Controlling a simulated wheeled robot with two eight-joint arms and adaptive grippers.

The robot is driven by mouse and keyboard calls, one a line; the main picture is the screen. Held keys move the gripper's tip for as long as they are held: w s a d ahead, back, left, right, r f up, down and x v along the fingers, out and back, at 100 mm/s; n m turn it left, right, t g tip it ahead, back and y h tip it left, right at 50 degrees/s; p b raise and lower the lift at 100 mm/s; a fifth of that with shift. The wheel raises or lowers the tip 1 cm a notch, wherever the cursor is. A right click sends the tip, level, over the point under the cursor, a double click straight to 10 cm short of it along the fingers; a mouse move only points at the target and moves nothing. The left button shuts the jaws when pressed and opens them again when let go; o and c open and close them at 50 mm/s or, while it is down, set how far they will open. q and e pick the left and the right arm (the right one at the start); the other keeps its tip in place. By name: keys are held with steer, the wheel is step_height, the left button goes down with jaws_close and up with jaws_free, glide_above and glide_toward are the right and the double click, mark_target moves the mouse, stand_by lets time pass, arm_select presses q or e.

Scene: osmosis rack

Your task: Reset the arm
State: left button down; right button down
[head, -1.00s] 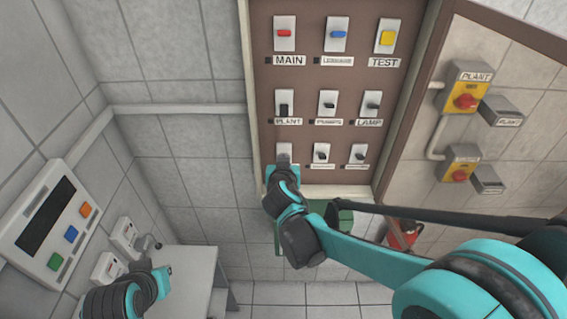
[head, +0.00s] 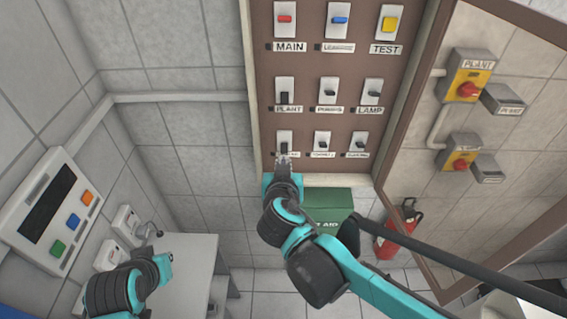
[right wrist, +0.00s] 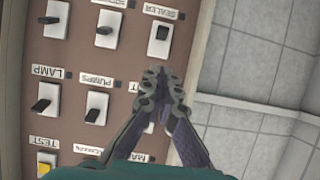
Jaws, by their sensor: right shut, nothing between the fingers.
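My right gripper (head: 283,160) is shut and empty, just below the bottom-left switch (head: 284,141) of the brown switch panel (head: 307,115). In the right wrist view its fingertips (right wrist: 160,84) are together, beside that switch (right wrist: 160,38), and no contact shows. The switch has a white plate and a dark rocker; its label looks like "SEALER" upside down in the wrist view. My left gripper (head: 165,264) is low at the left, near a small white table; its fingers are too small to judge.
Other switches marked PLANT (head: 285,95), PUMPS (head: 328,92) and LAMP (head: 372,92) are above. A green first aid box (head: 327,199) and a red extinguisher (head: 402,232) are below. A wall console (head: 45,212) is at left. An open panel door (head: 480,150) is at right.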

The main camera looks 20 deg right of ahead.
stand_by(0.4)
steer(key=s+d+f+n+g+y+b, duration=0.1)
steer(key=s+f+g+b, duration=0.1)
steer(key=s+f+b, duration=0.2)
steer(key=s+d+f+n+g+y+b, duration=0.1)
steer(key=s+f+b, duration=0.4)
steer(key=f+b, duration=0.6)
steer(key=s+d+f+n+g+y+b, duration=0.1)
steer(key=s+f+b, duration=0.3)
steer(key=f, duration=1.2)
steer(key=g+b, duration=0.1)
steer(key=b, duration=0.2)
steer(key=shift+s+d+f+g+y+b, duration=0.2)
steer(key=shift+d+f+g+y+b, duration=0.1)
steer(key=shift+d, duration=0.1)
